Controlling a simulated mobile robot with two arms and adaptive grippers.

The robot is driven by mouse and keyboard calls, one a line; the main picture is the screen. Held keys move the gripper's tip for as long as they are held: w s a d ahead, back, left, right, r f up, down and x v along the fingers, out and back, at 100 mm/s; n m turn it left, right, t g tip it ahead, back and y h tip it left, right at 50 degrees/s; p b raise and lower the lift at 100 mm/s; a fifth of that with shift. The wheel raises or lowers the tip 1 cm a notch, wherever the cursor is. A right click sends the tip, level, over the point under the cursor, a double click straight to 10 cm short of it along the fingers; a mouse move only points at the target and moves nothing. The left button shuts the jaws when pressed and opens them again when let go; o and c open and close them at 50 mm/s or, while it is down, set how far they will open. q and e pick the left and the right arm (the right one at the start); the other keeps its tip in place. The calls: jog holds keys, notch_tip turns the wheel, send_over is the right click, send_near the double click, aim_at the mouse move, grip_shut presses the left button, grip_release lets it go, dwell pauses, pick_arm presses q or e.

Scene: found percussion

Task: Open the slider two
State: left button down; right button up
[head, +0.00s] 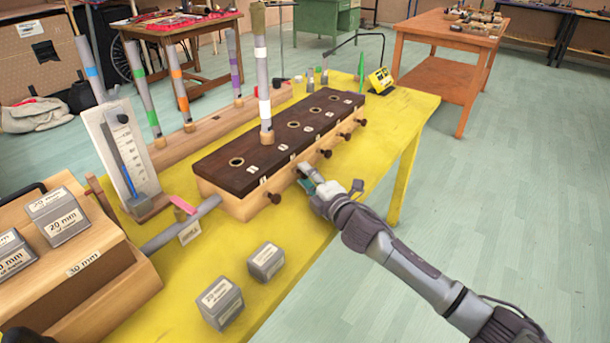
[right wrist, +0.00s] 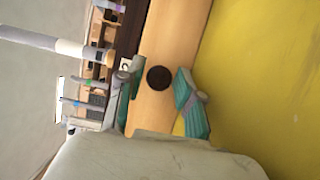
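A long wooden box (head: 240,205) with a dark, holed top (head: 215,165) stands on the yellow table, with a row of round dark slider knobs along its front. The slider two knob (right wrist: 158,77) shows in the right wrist view, close to a small label "2" (right wrist: 125,65). My right gripper (head: 307,178) is at the box front, and in the right wrist view (right wrist: 160,92) its fingers are open on either side of this knob, with gaps visible. In the head view the gripper mostly hides the knob.
A grey pipe (head: 262,75) stands upright in the box's second hole. Neighbouring knobs (head: 273,197) and (head: 327,153) stick out on both sides of my gripper. Grey weights (head: 220,303) sit on the yellow table (head: 290,310) in front.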

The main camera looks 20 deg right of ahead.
jog(key=shift+w+a, duration=0.1)
jog(key=shift+w, duration=0.35)
pick_arm(q)
jog(key=shift+w+r, duration=0.15)
jog(key=shift+w, duration=0.1)
pick_arm(e)
grip_shut()
pick_arm(q)
jog(key=shift+s, duration=0.2)
